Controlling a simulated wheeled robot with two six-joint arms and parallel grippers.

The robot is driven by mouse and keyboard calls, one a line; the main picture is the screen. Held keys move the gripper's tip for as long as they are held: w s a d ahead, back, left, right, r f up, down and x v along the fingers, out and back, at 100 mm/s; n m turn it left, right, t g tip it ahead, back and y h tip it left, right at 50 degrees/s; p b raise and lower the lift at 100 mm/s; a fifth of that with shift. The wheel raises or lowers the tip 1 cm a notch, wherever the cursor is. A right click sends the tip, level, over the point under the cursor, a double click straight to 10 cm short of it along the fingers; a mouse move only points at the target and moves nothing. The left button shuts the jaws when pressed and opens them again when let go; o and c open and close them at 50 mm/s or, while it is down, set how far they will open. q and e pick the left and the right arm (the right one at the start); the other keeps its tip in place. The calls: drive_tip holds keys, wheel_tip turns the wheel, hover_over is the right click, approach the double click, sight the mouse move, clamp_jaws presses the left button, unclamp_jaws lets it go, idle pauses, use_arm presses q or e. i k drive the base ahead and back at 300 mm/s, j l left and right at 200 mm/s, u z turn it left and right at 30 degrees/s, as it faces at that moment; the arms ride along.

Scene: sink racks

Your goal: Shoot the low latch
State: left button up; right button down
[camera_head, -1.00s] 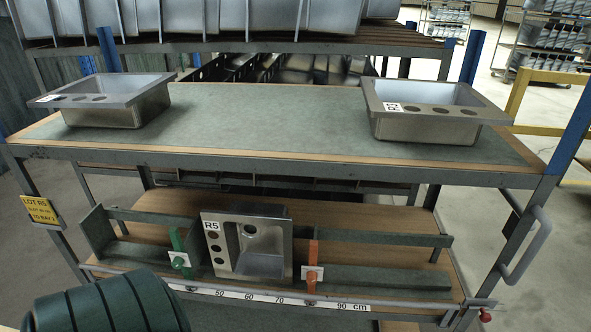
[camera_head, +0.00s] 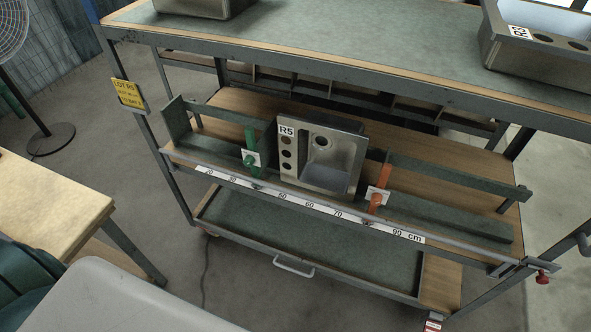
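On the lower wooden shelf (camera_head: 262,101) a steel sink marked R5 (camera_head: 345,155) stands tilted back between two latch-like stops on a front rail. The left stop is green (camera_head: 249,138) with a white plate and a green knob (camera_head: 251,160). The right stop is orange (camera_head: 384,175) with a white plate and an orange-red knob (camera_head: 376,200). Both stand upright beside the sink; I cannot tell whether they touch it. A small red knob (camera_head: 543,277) sits at the rail's right end. Neither of my grippers is in view.
A scale strip (camera_head: 310,204) runs along the rail. Below is a green-floored tray (camera_head: 300,240) with a handle (camera_head: 293,267). The upper deck (camera_head: 330,40) holds two sinks. A wooden table (camera_head: 50,195) stands left, a fan (camera_head: 50,138) behind it. Grey floor lies between table and rack.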

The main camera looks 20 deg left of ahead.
sight(542, 279)
drive_tip(key=u, duration=0.5)
drive_tip(key=z, duration=1.9)
